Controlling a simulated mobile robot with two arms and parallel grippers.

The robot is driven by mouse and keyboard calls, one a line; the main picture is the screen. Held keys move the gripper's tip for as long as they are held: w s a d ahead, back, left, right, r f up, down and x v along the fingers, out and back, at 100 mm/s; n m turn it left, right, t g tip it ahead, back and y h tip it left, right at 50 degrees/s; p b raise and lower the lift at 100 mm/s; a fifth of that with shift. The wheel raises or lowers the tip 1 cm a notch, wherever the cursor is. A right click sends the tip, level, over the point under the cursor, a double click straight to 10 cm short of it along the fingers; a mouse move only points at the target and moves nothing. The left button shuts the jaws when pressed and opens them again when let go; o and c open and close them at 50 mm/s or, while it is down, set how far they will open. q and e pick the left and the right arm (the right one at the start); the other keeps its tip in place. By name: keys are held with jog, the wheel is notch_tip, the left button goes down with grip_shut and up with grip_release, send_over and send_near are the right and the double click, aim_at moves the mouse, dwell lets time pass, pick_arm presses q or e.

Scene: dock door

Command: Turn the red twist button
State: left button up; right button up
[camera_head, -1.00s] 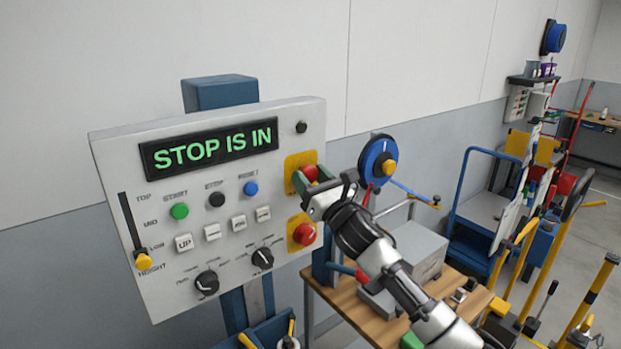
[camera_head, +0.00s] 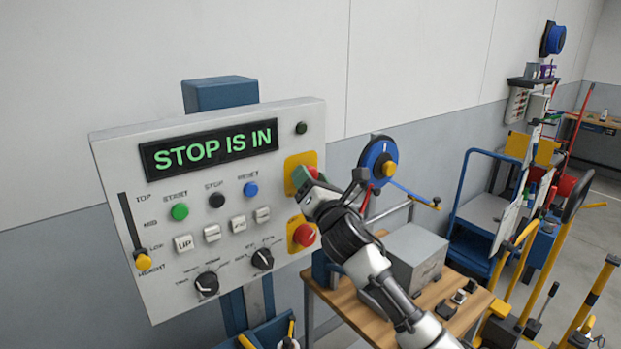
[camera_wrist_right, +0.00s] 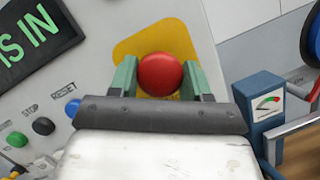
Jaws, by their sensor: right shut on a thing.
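A grey control panel (camera_head: 150,260) has a display (camera_head: 210,150) reading "STOP IS IN" in green. On its right side are two red buttons on yellow plates. The upper red button (camera_wrist_right: 160,75) sits between the two green fingers of my right gripper (camera_wrist_right: 161,78) in the wrist view. In the head view the gripper (camera_head: 306,176) mostly hides that button, and its yellow plate (camera_head: 299,160) shows above. The gripper is shut on the upper button. The lower red button (camera_head: 304,235) is free, just below the gripper. My left gripper is not in view.
The panel also carries green, black and blue buttons, white keys, two black knobs (camera_head: 207,284) and a slider with a yellow handle (camera_head: 144,261).

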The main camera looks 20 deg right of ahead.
jog(key=shift+m+h, duration=0.6)
jog(key=shift+m, duration=0.5)
jog(key=shift+r+p, duration=0.1)
jog(key=shift+p, duration=0.2)
jog(key=o, duration=0.9)
jog(key=shift+w, duration=0.15)
jog(key=b+v, duration=0.3)
jog(key=v, duration=0.8)
jog(key=shift+b, duration=0.4)
